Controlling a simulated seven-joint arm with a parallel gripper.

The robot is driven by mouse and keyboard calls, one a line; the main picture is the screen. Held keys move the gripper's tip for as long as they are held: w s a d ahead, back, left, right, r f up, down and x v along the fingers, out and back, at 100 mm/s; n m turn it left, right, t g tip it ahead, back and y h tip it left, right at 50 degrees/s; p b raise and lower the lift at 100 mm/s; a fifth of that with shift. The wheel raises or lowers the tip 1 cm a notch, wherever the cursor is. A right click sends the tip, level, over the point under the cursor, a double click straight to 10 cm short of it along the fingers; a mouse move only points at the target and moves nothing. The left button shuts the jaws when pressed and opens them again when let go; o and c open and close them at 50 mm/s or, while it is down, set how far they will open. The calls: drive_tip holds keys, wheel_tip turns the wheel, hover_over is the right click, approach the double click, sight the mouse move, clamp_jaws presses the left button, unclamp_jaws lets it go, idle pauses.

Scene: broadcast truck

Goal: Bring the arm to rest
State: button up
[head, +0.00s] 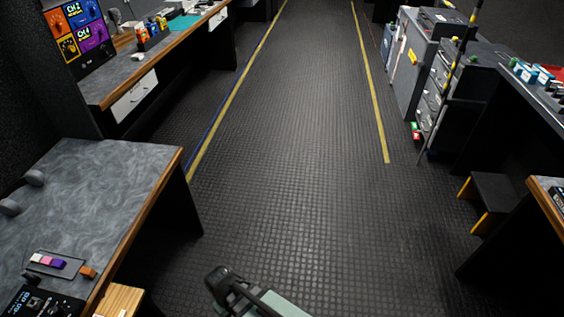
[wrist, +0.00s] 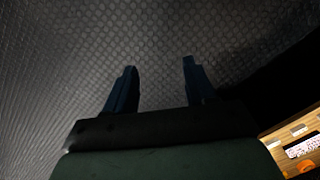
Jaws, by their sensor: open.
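My gripper (wrist: 160,66) shows in the wrist view with its two dark blue fingers spread apart. Nothing is between the fingers, and only the textured dark floor (wrist: 160,30) lies beyond them. In the head view, part of my arm (head: 245,292) shows at the bottom middle, over the floor and to the right of the near left desk. The fingers cannot be made out in the head view.
A near left desk (head: 100,165) carries a small tray with coloured blocks (head: 55,264). A long counter (head: 165,62) stands farther left. Grey cabinets (head: 410,75) and a black step stool (head: 492,190) stand at right. The aisle floor (head: 290,120) between yellow lines is clear.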

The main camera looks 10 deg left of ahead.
drive_tip(key=s+d+f+m+g, duration=0.1)
drive_tip(key=d+f+m+g, duration=0.1)
drive_tip(key=d, duration=1)
drive_tip(key=s+d+f+m+g+y, duration=0.1)
drive_tip(key=d+f+m, duration=0.4)
drive_tip(key=d, duration=0.7)
drive_tip(key=s+d+f+m+g, duration=0.2)
drive_tip(key=s+d+f+m, duration=0.1)
drive_tip(key=d, duration=0.9)
drive_tip(key=shift+s+d+f+m+g+y, duration=0.3)
drive_tip(key=shift+d+f+m, duration=0.15)
drive_tip(key=shift+f, duration=0.3)
